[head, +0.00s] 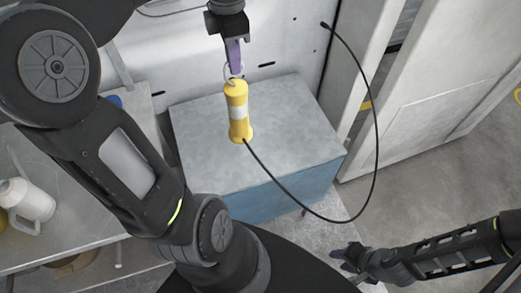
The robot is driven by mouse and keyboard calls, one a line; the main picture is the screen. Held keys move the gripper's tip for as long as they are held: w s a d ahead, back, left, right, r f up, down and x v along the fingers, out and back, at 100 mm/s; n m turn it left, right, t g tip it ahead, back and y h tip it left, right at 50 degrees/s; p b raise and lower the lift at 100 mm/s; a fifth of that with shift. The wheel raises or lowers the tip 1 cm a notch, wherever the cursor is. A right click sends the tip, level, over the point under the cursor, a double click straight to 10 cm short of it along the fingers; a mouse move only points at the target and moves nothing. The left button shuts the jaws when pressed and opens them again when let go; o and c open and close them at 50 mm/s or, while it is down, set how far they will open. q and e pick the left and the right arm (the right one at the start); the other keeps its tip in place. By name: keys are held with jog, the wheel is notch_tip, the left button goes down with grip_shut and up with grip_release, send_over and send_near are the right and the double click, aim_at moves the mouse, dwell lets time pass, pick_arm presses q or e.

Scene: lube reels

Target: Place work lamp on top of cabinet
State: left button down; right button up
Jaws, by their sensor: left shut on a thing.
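The work lamp (237,100) is a yellow cylinder with a white band, a wire hook at its top and a black cable at its base. It is upright over the cabinet (285,125), which has a bare grey top and blue front. I cannot tell whether its base touches the top. My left gripper (234,66) is shut on the lamp's hook, above the body. My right gripper (343,259) is low at the right, away from the lamp; its fingers are too small and dark to judge.
The black cable (376,150) loops right from the lamp to the back wall. A grey table (75,215) at left carries a white jug (30,200). A pale door panel (430,110) stands at right. The cabinet top around the lamp is clear.

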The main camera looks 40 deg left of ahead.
aim_at(238, 85)
pick_arm(q)
jog(key=shift+w+d, duration=0.1)
jog(key=shift+w, duration=0.25)
jog(key=shift+s+f, duration=0.15)
jog(key=shift+f, duration=0.05)
notch_tip(238, 85, down, 5)
jog(key=b, duration=0.4)
jog(key=shift+f+p, duration=0.3)
jog(key=shift+f, duration=0.1)
